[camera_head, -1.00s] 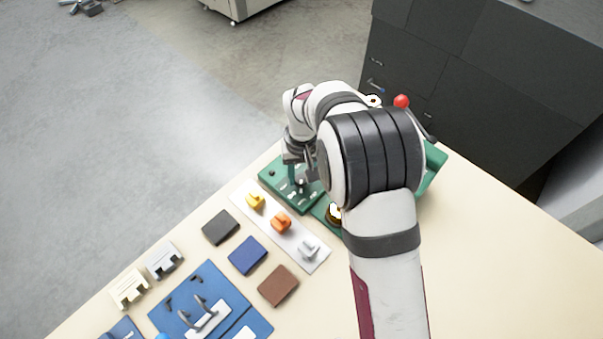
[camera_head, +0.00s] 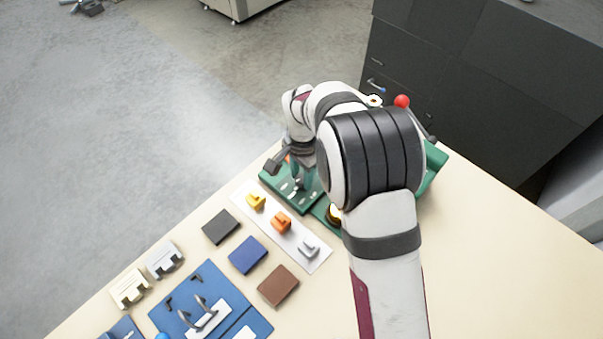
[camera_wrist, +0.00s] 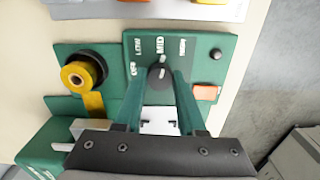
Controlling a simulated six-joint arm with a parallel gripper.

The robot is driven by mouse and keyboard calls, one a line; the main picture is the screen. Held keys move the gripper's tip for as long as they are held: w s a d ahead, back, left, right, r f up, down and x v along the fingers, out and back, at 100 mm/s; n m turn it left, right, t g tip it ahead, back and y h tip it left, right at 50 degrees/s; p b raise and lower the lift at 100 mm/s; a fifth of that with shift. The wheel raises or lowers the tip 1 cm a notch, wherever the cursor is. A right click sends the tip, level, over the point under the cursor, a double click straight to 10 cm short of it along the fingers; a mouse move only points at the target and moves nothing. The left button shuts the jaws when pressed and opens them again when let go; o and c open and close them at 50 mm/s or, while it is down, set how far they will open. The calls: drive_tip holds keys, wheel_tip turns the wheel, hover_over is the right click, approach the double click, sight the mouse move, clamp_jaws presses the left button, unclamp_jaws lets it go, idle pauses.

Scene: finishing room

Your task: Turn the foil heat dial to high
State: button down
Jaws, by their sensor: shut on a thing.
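The foil heat dial (camera_wrist: 160,76) is a dark round knob on a green panel (camera_wrist: 211,58), under the printed words OFF, LOW, MID and HIGH. Its white mark appears to point about at MID. My gripper (camera_wrist: 161,82) has its two teal fingers on either side of the dial, shut on it. In the head view my gripper (camera_head: 300,180) reaches down onto the green panel (camera_head: 287,199); the dial is hidden there.
A gold foil roll (camera_wrist: 79,75) on a black holder stands left of the dial in the wrist view.

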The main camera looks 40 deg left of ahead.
sight(302, 179)
drive_tip(key=m, duration=0.4)
drive_tip(key=shift+m, duration=0.4)
idle(0.4)
drive_tip(key=c, duration=0.5)
unclamp_jaws()
drive_tip(key=shift+r, duration=0.1)
wheel_tip(302, 179, up, 16)
drive_tip(key=shift+f, duration=0.2)
drive_tip(key=shift+d, duration=0.1)
